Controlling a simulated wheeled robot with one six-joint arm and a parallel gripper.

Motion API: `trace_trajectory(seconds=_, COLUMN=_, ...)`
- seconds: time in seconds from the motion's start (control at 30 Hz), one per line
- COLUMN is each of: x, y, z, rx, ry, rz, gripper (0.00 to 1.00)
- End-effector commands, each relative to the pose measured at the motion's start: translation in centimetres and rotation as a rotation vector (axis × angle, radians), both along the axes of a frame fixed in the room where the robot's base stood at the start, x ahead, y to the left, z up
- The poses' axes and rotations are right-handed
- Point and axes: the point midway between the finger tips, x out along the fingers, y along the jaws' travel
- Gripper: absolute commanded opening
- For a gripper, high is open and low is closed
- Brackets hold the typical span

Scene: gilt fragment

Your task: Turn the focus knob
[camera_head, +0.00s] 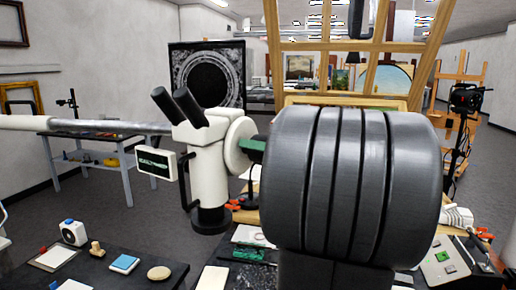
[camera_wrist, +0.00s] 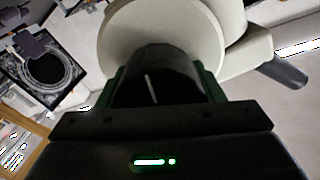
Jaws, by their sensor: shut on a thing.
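A white microscope head (camera_head: 205,165) with two black eyepieces (camera_head: 178,104) hangs on a long horizontal boom. A round white disc (camera_head: 239,143) sits on its right side. In the wrist view the black focus knob (camera_wrist: 155,78) stands out from the white disc (camera_wrist: 165,30). A pale line on the knob's face leans slightly from upright. My gripper (camera_wrist: 162,82) is shut on the knob, with green-padded fingers on its left and right. In the head view a green finger of my gripper (camera_head: 252,150) shows beside the disc. My grey arm hides the knob there.
The boom (camera_head: 90,125) runs in from the left at microscope height. A dark table (camera_head: 100,275) with small items lies below left. A small screen (camera_head: 154,162) juts from the microscope's left side. A wooden easel frame (camera_head: 345,45) stands behind my arm.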

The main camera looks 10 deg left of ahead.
Motion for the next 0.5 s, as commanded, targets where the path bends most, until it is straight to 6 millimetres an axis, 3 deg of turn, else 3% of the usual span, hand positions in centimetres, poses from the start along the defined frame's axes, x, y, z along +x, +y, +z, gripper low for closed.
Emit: trace_trajectory(seconds=0.5, x=0.06, y=-0.03, z=0.00, rx=0.065, ry=0.222, rz=-0.001, gripper=0.38)
